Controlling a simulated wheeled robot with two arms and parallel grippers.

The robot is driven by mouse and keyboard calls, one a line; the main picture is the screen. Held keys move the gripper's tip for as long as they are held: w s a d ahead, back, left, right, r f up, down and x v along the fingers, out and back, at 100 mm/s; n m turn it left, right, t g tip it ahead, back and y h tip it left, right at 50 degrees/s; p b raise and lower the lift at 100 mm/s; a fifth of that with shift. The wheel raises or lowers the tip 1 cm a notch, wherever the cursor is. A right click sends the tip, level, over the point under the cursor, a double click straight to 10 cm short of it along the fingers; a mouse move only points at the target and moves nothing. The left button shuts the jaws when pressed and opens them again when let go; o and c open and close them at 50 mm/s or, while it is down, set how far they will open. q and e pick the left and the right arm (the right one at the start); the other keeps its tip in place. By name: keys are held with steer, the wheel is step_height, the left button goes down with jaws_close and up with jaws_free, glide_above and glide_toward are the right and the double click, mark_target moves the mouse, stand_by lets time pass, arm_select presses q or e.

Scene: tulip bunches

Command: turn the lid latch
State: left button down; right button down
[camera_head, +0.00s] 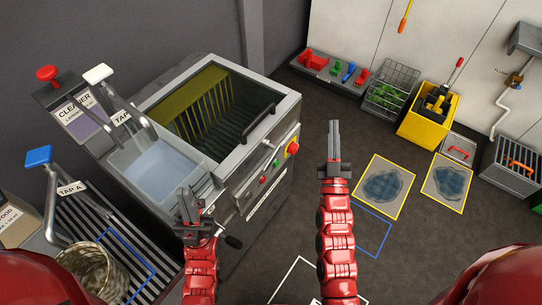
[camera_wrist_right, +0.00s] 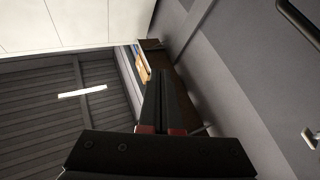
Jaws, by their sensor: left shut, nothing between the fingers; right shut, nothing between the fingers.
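The grey machine has a see-through lid (camera_head: 215,100) lying closed over a dark basket-like inside, with a black bar handle (camera_head: 258,123) near its front edge. A small pale fitting (camera_head: 268,145), perhaps the lid latch, sits on the front just below that edge; its turn cannot be told. A small metal fitting also shows at the right wrist view's right edge (camera_wrist_right: 310,137), perhaps the same one. My left gripper (camera_head: 186,192) is shut and empty before the machine's sink side. My right gripper (camera_head: 334,126) is shut and empty, right of the machine and apart from it.
Red and green buttons and a red knob (camera_head: 292,148) stand out on the machine's front. A black-ended lever (camera_head: 232,241) is near my left gripper. A yellow bucket (camera_head: 428,122) and wire basket (camera_head: 392,87) stand along the wall.

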steer(key=w+a+f+n+g+y+p, duration=0.35)
steer(key=a+n+g+p, duration=0.2)
steer(key=g, duration=0.25)
steer(key=s+a+f+n+g+y+p, duration=0.25)
steer(key=s+a+f+n+g, duration=0.2)
steer(key=s+a+g, duration=0.35)
steer(key=t+p, duration=0.1)
steer(key=p, duration=0.2)
glide_above(271, 162)
steer(key=s+a, duration=0.1)
steer(key=s, duration=0.2)
step_height(271, 162, down, 6)
steer(key=shift+w+d+f+p, duration=0.1)
steer(key=shift+d+f+p, duration=0.05)
steer(key=shift+f, duration=0.25)
steer(key=shift+w+d+f+p, duration=0.1)
steer(key=shift+d+f+p, duration=0.05)
steer(key=shift+f, duration=0.25)
steer(key=shift+w+d+f, duration=0.1)
steer(key=shift+w+f, duration=0.05)
steer(key=shift+f, duration=0.25)
steer(key=shift+w+d+f, duration=0.1)
steer(key=shift+f, duration=0.3)
